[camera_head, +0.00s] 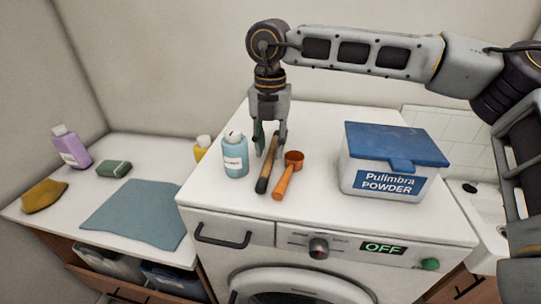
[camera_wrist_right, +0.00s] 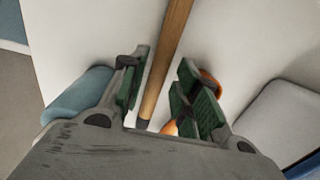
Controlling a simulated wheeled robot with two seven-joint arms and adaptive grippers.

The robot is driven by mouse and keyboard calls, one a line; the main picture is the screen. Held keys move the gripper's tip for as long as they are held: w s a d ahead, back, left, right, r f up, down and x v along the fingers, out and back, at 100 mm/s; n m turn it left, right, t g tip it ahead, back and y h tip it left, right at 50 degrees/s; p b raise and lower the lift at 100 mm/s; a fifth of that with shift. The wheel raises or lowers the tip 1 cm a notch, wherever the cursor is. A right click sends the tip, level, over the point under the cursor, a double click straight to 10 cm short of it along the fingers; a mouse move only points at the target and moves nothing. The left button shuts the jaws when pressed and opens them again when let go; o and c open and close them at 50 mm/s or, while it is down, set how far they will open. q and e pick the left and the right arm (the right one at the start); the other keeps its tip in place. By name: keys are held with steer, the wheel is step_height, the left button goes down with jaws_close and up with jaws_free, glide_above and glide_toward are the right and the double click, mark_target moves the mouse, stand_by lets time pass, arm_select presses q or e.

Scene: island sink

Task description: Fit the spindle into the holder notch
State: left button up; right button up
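A wooden rod with a dark end, which looks like the spindle (camera_head: 267,168), lies on top of the white washing machine. In the right wrist view the rod (camera_wrist_right: 173,42) runs between my right gripper's fingers. My right gripper (camera_head: 271,147) points down over the rod's far part. Its green-padded fingers (camera_wrist_right: 164,58) are apart, one on each side of the rod, with gaps showing. I cannot make out a holder with a notch in either view. My left gripper is not in view.
An orange scoop (camera_head: 284,180) lies close right of the rod, and a light-blue bottle (camera_head: 235,155) stands close left. A powder box with a blue lid (camera_head: 395,145) stands further right. The left counter holds a blue cloth (camera_head: 135,212), green sponge (camera_head: 114,169) and purple bottle (camera_head: 71,148).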

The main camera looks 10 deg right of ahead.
steer(key=shift+f, duration=1.2)
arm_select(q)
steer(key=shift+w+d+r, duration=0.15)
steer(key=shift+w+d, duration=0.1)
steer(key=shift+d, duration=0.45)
arm_select(e)
jaws_close()
